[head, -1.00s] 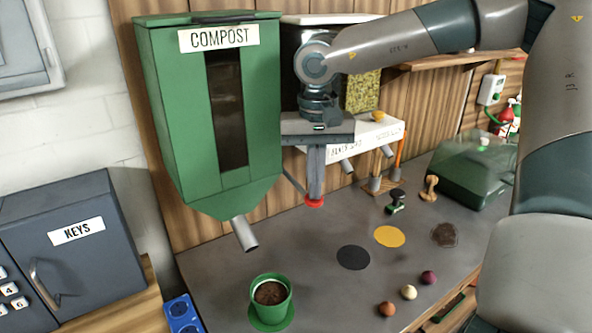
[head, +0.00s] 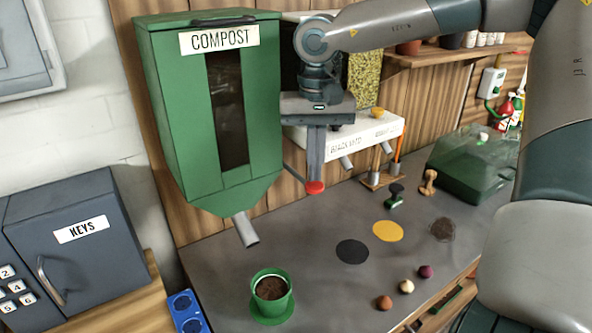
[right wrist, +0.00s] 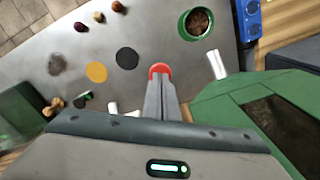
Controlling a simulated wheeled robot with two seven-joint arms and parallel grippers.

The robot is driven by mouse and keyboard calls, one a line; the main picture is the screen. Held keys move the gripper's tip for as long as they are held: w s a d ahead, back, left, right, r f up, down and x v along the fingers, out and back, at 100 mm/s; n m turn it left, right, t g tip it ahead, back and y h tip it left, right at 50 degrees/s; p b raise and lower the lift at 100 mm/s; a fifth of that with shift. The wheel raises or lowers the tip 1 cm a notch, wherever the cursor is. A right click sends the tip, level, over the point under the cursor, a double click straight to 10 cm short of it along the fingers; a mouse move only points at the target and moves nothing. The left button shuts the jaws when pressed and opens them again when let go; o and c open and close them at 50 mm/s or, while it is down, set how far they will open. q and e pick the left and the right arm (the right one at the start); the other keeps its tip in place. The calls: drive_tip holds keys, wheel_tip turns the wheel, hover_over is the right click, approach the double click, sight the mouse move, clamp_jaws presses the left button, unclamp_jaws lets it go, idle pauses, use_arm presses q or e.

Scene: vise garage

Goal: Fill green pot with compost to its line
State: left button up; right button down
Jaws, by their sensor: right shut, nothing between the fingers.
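The green pot (head: 271,296) stands on a green saucer (head: 272,318) on the bench, below and slightly right of the spout (head: 246,230) of the green compost dispenser (head: 160,110). Dark compost (head: 271,288) shows inside the pot, below its rim; I cannot make out the fill line. No compost is seen falling. My right gripper (head: 315,180) is shut, pointing down, its tips at the red knob (head: 315,188) of the dispenser's thin lever. The knob also shows at the fingertips in the right wrist view (right wrist: 160,69). Whether they touch is unclear. My left gripper is out of view.
A white dispenser (head: 365,137) with spouts stands behind my right gripper. Black (head: 351,251) and yellow (head: 388,231) discs, several small balls, a stamp (head: 395,197) and a green-lidded box (head: 470,165) lie to the right. A blue object (head: 187,311) is left of the pot.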

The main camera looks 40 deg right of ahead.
drive_tip(key=shift+r, duration=0.1)
drive_tip(key=shift+r+p, duration=1.85)
drive_tip(key=shift+r, duration=1.1)
